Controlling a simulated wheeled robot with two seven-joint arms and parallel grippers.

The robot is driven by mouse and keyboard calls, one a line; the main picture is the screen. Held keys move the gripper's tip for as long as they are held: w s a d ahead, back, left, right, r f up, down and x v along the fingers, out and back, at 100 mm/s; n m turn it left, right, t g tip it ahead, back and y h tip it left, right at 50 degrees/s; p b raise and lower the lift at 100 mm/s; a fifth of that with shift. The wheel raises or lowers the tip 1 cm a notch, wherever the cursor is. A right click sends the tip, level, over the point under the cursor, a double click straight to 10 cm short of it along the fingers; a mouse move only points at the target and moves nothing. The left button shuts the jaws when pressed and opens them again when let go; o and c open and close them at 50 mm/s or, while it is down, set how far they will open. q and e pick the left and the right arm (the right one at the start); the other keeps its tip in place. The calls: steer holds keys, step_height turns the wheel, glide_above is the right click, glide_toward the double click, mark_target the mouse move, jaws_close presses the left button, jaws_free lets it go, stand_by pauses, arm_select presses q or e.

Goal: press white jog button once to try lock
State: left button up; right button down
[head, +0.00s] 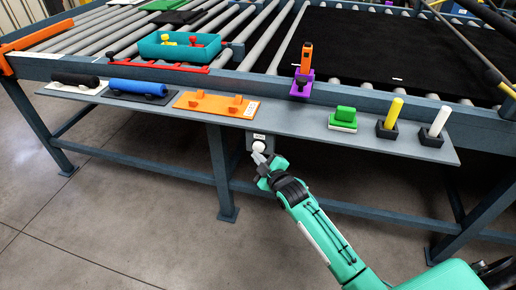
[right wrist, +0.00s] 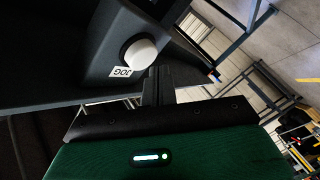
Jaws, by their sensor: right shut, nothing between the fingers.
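The white jog button (head: 258,147) is a round knob on a dark box under the front edge of the grey shelf. In the right wrist view the button (right wrist: 140,54) stands out from the dark box, beside a white JOG label (right wrist: 121,72). My right gripper (head: 260,159) is shut and empty, with its fingertips just below the button in the head view. In the right wrist view the shut fingers (right wrist: 157,76) end close to the button; I cannot tell whether they touch it. My left gripper is out of view.
The grey shelf (head: 290,118) above holds black and blue rollers, an orange plate (head: 215,104), a green block (head: 343,117) and yellow and white sticks in black bases. A teal tray (head: 183,50) sits on the roller bed behind. The floor below is clear.

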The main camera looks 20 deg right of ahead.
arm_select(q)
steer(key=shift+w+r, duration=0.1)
arm_select(e)
steer(key=shift+s, duration=0.1)
